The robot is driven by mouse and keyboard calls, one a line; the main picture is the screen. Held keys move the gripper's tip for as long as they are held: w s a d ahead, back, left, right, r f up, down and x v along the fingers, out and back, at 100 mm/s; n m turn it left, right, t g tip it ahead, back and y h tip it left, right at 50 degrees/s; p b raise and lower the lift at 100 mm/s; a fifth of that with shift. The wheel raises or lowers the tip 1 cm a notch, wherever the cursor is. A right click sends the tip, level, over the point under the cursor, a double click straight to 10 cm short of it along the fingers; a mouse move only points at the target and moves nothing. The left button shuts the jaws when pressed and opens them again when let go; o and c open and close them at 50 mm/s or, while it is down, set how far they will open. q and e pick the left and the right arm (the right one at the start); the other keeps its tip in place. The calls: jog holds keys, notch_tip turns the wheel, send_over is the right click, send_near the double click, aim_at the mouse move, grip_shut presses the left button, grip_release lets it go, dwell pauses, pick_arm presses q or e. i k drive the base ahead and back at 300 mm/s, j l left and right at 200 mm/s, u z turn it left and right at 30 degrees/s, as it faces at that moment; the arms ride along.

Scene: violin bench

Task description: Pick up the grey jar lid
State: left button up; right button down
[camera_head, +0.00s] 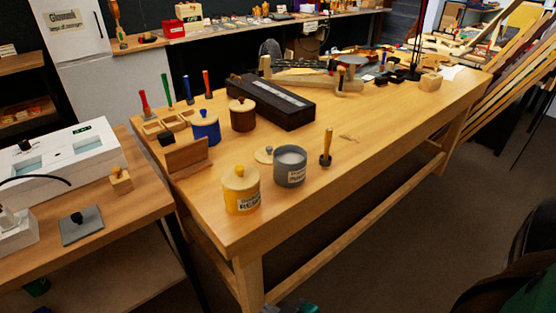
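The grey jar (290,168) stands upright and open near the front left of the long wooden bench (380,130). It has a pale label on its front, and a light grey surface shows inside its rim. A pale wooden lid (263,156) with a small knob lies on the bench just left of the grey jar, partly hidden behind it. I take it to be the grey jar's lid, as no other jar near it is open. Neither of my grippers can be made out in the head view.
A yellow jar (241,192) stands at front left, close to the lid. A brush-like tool with a yellow handle (326,148) stands right of the grey jar. Behind are blue (206,128) and brown (242,117) lidded jars and a long dark case (271,101). The bench's right front is clear.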

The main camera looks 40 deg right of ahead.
aim_at(263, 155)
jog(key=l+u, duration=0.25)
jog(key=l, duration=0.6)
jog(key=l+u, duration=0.25)
jog(key=l, duration=0.6)
